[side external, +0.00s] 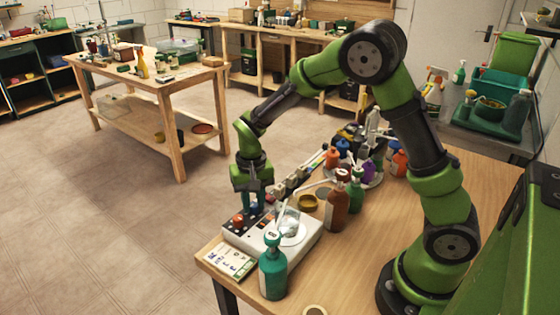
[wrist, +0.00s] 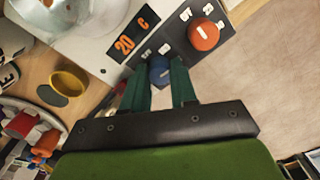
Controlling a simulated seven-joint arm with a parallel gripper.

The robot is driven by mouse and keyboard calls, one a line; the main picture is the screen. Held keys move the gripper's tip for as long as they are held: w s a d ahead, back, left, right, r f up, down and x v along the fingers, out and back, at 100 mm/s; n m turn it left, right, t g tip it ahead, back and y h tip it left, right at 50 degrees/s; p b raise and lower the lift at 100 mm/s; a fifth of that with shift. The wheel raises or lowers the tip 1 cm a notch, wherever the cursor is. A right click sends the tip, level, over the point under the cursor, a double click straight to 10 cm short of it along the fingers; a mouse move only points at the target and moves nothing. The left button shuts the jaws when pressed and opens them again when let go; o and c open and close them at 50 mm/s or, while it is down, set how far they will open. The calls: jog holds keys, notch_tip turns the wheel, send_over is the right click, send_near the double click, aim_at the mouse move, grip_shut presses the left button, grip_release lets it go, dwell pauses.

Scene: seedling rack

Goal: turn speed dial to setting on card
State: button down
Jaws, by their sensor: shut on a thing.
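A white device (side external: 268,245) with a round plate stands near the table's left edge, a clear glass vessel (side external: 288,222) on it. Its panel carries an orange dial (wrist: 203,35) with a white mark, a blue dial (wrist: 160,72) with a light mark, and a display (wrist: 130,41) reading 20 C in orange. My gripper (wrist: 160,66) is shut on the blue dial, one finger on each side. The fingers hide part of the dial and its nearby printing. A white card (side external: 230,262) with dark marks lies beside the device; its setting is too small to read.
A teal bottle (side external: 272,268) stands close by the device and card. A brown bottle (side external: 337,205) and a green bottle (side external: 356,190) stand behind it. A yellow ring-shaped dish (side external: 307,202) is nearby.

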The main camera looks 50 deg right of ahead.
aim_at(254, 204)
jog(key=shift+m, duration=2.3)
jog(key=c, duration=0.9)
grip_release()
notch_tip(254, 204, up, 17)
jog(key=shift+s, duration=0.1)
